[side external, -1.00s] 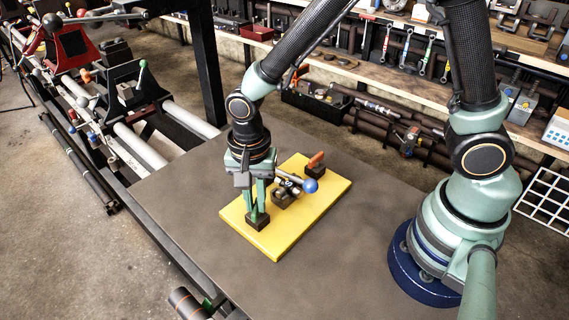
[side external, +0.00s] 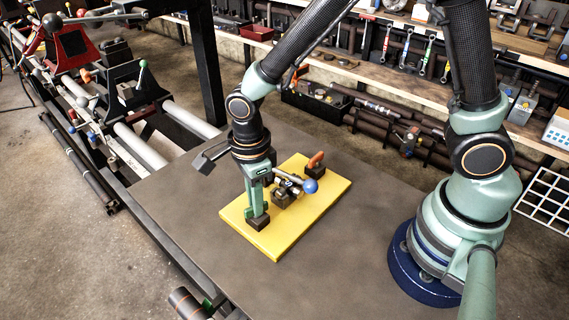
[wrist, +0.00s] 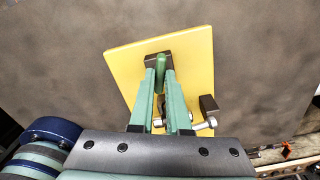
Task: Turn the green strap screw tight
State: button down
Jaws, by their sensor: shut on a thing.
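The green strap screw (wrist: 160,66) stands on a dark block at one end of the yellow board (side external: 270,241). My gripper (wrist: 160,76) points down over that block, its two green fingers shut on the screw from either side. In the side view my gripper (side external: 256,213) hides most of the screw, and the dark block (side external: 258,224) shows under the fingertips. I cannot tell from the pictures how tight the screw is.
Also on the board are a silver rod with a blue ball (side external: 310,186) over dark blocks and an orange handle (side external: 316,159) on another block. The grey table (side external: 190,200) is clear around the board. A lathe (side external: 125,90) stands behind at left.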

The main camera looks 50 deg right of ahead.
jog(key=shift+m, duration=1.4)
jog(key=c, duration=0.9)
grip_release()
jog(key=shift+r, duration=0.15)
notch_tip(320, 180, up, 12)
jog(key=shift+f, duration=0.1)
